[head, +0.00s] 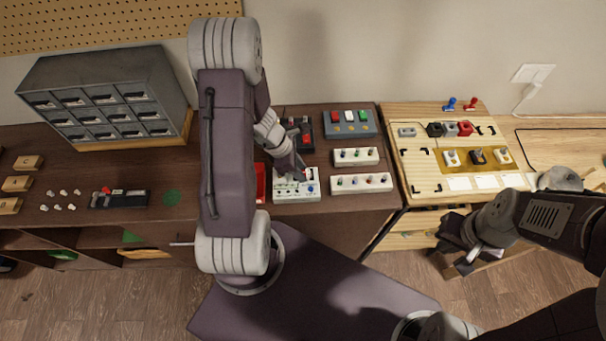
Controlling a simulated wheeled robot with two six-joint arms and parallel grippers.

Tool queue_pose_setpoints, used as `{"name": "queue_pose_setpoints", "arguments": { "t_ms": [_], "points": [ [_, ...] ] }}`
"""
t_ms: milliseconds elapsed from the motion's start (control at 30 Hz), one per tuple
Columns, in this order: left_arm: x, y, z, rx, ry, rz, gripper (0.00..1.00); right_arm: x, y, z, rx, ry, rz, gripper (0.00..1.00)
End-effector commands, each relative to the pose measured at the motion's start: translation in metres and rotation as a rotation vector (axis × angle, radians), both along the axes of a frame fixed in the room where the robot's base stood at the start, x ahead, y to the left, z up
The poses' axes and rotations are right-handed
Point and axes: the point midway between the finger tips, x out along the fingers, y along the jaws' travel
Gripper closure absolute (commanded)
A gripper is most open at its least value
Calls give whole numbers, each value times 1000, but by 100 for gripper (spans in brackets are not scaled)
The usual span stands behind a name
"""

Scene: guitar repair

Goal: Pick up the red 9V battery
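A small red block (465,128) stands at the back of the light wooden board on the right, in a row with a grey block (450,128) and a black block (435,129). It looks like the red 9V battery, but it is too small to read. Neither gripper is at it. My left gripper (296,173) points down at a white box with knobs (297,190) on the dark bench; its fingers are too small to tell open from shut. My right gripper (462,242) is in front of the right-hand bench, well below the block; its finger gap is unclear.
A grey box with coloured switches (350,124) and white strips with knobs (361,183) lie right of my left gripper. Blue and red clamps (460,104) stand behind the block. A grey drawer cabinet (105,98) is at left. My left arm hides part of the dark bench.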

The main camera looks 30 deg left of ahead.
Motion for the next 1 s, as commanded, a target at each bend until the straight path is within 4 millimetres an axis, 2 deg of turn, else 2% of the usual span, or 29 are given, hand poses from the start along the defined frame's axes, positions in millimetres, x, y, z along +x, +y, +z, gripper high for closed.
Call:
{"name": "queue_pose_setpoints", "arguments": {
  "t_ms": [33, 100, 467, 567, 700, 733, 833, 1000],
  "points": [
    [0, 0, 0, 0, 0, 0, 84, 0, 0, 0, 0, 0, 0, 100],
    [0, 0, 0, 0, 0, 0, 100, 0, 0, 0, 0, 0, 0, 100],
    [0, 0, 6, 0, -1, 0, 100, 0, 0, 3, 0, 0, 0, 100],
    [0, 0, 17, 1, -2, 1, 100, 0, 0, 9, 0, 0, 0, 100],
    [1, 0, 45, 1, -5, 0, 100, 0, 0, 22, 0, 0, 0, 100],
    [1, -2, 49, 1, -3, -2, 100, 0, 0, 22, 0, 0, 0, 100],
    [1, -27, 57, 1, -3, -7, 100, 0, 0, 19, 0, 0, 0, 100],
    [3, -67, 83, 1, -4, -8, 100, 0, 0, 27, 0, 0, 0, 100]
  ]
}}
